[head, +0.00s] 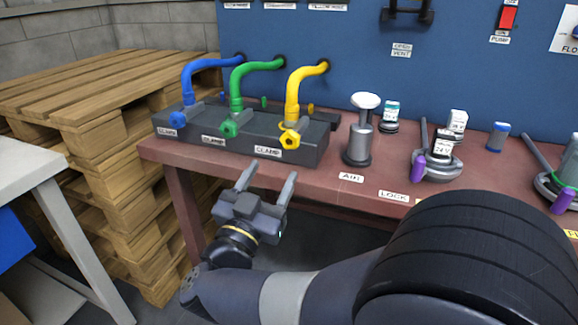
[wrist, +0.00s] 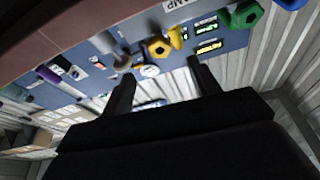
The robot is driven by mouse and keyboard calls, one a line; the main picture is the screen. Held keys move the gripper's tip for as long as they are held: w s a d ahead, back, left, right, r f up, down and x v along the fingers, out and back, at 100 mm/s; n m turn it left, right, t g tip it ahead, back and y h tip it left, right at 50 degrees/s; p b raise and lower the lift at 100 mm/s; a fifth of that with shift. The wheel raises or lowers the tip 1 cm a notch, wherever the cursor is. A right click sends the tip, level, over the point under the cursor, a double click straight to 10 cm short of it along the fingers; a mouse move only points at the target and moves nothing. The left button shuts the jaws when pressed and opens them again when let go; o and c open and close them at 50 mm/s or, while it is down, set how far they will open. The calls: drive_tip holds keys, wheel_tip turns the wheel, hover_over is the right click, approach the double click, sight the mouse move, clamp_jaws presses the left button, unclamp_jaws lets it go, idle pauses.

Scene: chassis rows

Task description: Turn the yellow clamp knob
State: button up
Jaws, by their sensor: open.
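The yellow clamp knob (head: 289,141) sits on the front of a dark grey block (head: 225,135), at the foot of a yellow hose (head: 302,85). A label reading CLAMP is below it. My gripper (head: 270,170) is open and empty, in front of the bench edge and a little below the knob, apart from it. In the wrist view the yellow knob (wrist: 158,48) shows just beyond and between the two fingertips (wrist: 160,70). Nothing hides the knob in either view.
A green knob (head: 229,129) and a blue knob (head: 177,119) share the block, left of the yellow one. A grey plunger with white top (head: 365,102) stands right of the block on the bench (head: 330,185). Wooden pallets (head: 75,85) are stacked at left.

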sight(289, 142)
drive_tip(key=shift+t, duration=0.4)
drive_tip(key=b+x, duration=0.3)
drive_tip(key=x, duration=0.7)
drive_tip(key=shift+w+d+f, duration=0.1)
drive_tip(key=shift+w+d, duration=0.1)
drive_tip(key=c, duration=1)
drive_tip(key=shift+m+g+h+b, duration=0.6)
drive_tip(key=shift+m+h, duration=0.6)
drive_tip(key=shift+m, duration=1.1)
drive_tip(key=o, duration=1)
